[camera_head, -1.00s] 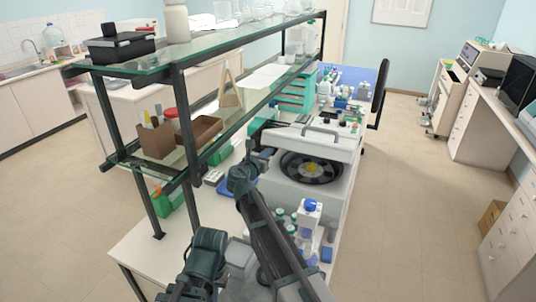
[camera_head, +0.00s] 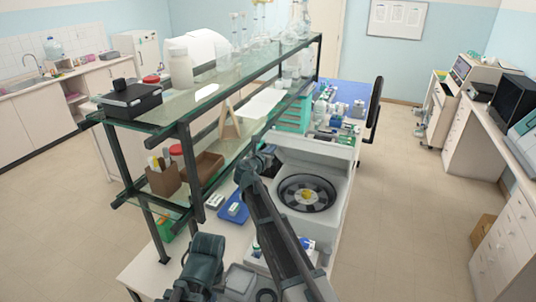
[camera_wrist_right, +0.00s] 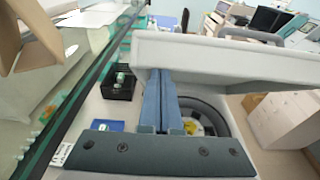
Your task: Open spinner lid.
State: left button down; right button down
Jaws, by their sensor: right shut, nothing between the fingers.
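The spinner (camera_head: 325,222) is a pale box on the bench with a round dark rotor (camera_head: 307,194) exposed in its top. Its lid (camera_head: 318,154) is raised, tilted up at the far side. In the right wrist view the lid (camera_wrist_right: 215,60) is a broad white slab with a handle (camera_wrist_right: 252,35), and part of the rotor (camera_wrist_right: 205,118) shows beneath it. My right gripper (camera_wrist_right: 168,75) is shut and empty, its fingertips at the lid's lower edge; contact is unclear. In the head view the right gripper (camera_head: 268,152) is small at the lid's left end. My left gripper is not identifiable.
A glass-shelved rack (camera_head: 185,130) stands close to the left of my right arm. A blue tray (camera_head: 233,207) lies between rack and spinner. A black box (camera_wrist_right: 118,84) sits left of the fingers. Floor right of the bench is clear.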

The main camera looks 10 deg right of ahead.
aim_at(276, 137)
jog(key=w+d+r+p, duration=0.1)
jog(key=r, duration=0.1)
jog(key=w+d+r+p, duration=0.1)
jog(key=w+r+p, duration=0.1)
jog(key=w+d+r+p, duration=0.1)
jog(key=r, duration=0.1)
jog(key=shift+w+p, duration=0.25)
jog(key=shift+p, duration=0.15)
jog(key=shift+w+d+r+p, duration=0.4)
jog(key=shift+w+r+p, duration=0.05)
jog(key=shift+w+r, duration=0.1)
jog(key=p+v, duration=0.2)
jog(key=v, duration=1.1)
jog(key=shift+s+a, duration=0.2)
jog(key=shift+s, duration=0.15)
